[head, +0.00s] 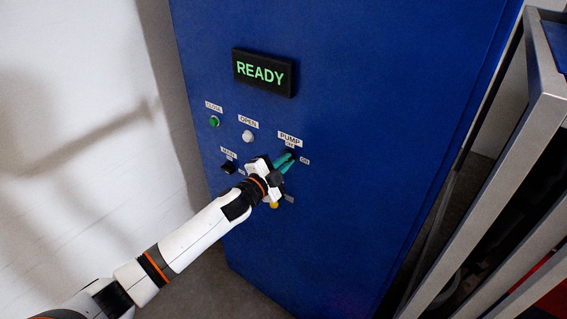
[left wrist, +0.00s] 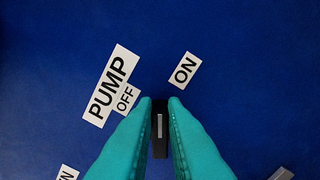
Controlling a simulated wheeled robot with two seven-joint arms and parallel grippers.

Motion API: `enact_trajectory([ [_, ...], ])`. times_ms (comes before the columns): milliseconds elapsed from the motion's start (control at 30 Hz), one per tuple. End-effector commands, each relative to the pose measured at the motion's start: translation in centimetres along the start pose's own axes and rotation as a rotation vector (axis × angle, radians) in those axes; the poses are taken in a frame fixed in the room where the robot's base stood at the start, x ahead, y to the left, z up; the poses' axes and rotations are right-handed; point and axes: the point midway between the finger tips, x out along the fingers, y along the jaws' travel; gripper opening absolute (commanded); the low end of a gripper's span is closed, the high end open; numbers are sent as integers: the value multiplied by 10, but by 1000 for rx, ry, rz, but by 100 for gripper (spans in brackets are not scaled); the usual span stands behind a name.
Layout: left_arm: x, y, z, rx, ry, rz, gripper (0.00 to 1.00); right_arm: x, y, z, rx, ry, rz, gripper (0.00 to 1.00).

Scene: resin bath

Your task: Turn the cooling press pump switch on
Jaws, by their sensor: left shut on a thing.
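The pump switch is a black knob (left wrist: 160,128) with a pale line along it, under the PUMP label (head: 289,140) on the blue press panel. My left gripper (head: 289,160) has its teal fingers shut on the knob, one on each side, as the left wrist view shows. In that view the knob's line points straight up, between the OFF label (left wrist: 125,98) and the ON label (left wrist: 185,70). In the head view the fingers mostly hide the knob. My right gripper is in neither view.
A READY display (head: 263,72) glows green above. A green button (head: 214,121), a white OPEN button (head: 247,136) and a black switch (head: 228,167) sit left of my gripper. A yellow part (head: 274,205) shows below it. A metal frame (head: 500,170) stands at right.

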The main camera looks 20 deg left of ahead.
Motion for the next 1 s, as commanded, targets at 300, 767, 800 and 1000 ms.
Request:
enact_trajectory([
  [300, 0, -7, -2, 284, 1, -2, 0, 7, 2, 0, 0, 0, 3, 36],
  [767, 0, -10, -3, 527, 1, -2, 0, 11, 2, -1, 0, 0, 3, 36],
  [800, 0, -10, -3, 536, 1, -2, 0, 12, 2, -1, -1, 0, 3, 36],
  [1000, 0, -11, -4, 560, 1, -3, 0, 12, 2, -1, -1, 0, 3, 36],
])
